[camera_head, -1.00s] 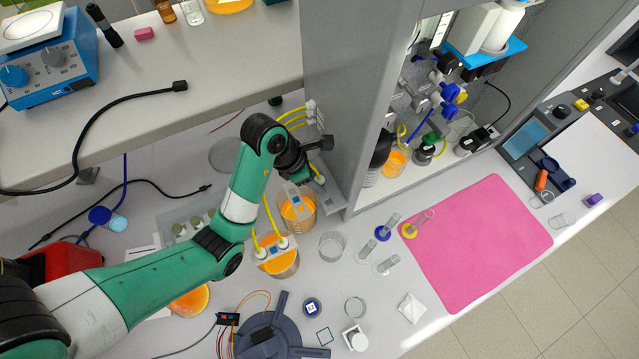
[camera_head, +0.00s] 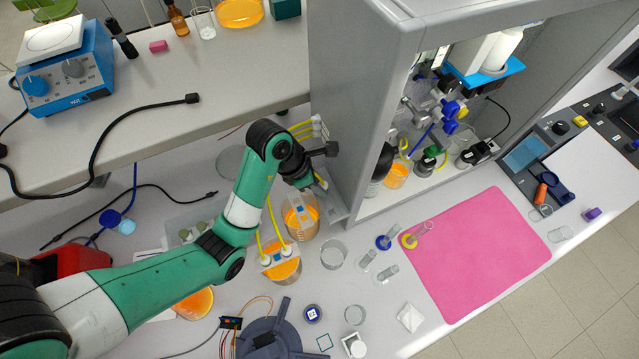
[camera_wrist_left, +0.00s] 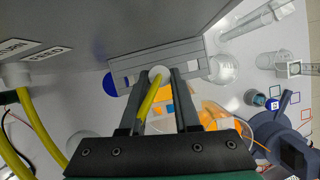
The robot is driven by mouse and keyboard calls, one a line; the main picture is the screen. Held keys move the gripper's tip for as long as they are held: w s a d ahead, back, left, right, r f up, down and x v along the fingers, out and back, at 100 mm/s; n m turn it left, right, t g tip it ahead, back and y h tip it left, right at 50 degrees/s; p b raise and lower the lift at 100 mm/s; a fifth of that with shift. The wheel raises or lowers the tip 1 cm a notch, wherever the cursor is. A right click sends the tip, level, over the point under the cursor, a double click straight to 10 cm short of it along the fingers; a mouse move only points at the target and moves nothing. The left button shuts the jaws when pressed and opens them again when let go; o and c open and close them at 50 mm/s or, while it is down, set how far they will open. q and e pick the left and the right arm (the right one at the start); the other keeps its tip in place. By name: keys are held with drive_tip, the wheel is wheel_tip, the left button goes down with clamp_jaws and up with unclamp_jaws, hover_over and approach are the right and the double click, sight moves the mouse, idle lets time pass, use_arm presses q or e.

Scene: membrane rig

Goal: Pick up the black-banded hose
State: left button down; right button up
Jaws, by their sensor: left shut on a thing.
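My left gripper (camera_head: 317,181) is beside the grey cabinet wall, above the bench. In the left wrist view its fingers (camera_wrist_left: 164,88) are shut on a yellow hose (camera_wrist_left: 149,99) with a white end piece (camera_wrist_left: 159,75). I cannot make out a black band on this hose; part of it lies behind the gripper body. Other yellow hoses (camera_head: 302,128) run from the cabinet's side ports. Two yellow hoses (camera_head: 270,220) reach the white-capped lid of a beaker of orange liquid (camera_head: 284,271). My right gripper is not in view.
A second orange beaker (camera_head: 301,221) stands just below my left gripper. A grey cabinet wall (camera_head: 345,100) rises close to its right. An empty glass beaker (camera_head: 333,254) and small cylinders (camera_head: 388,274) stand nearby. The pink mat (camera_head: 480,255) is mostly clear.

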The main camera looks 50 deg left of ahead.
use_arm(q)
wheel_tip(320, 180, up, 10)
drive_tip(key=p, duration=0.9)
drive_tip(key=s+a+p, duration=0.3)
drive_tip(key=s, duration=0.5)
drive_tip(key=s+a+p, duration=0.3)
drive_tip(key=s+a, duration=0.1)
drive_tip(key=s, duration=0.4)
drive_tip(key=shift+s+a+f+p, duration=0.2)
drive_tip(key=shift+a+f+p, duration=0.1)
drive_tip(key=c, duration=1.2)
unclamp_jaws()
clamp_jaws()
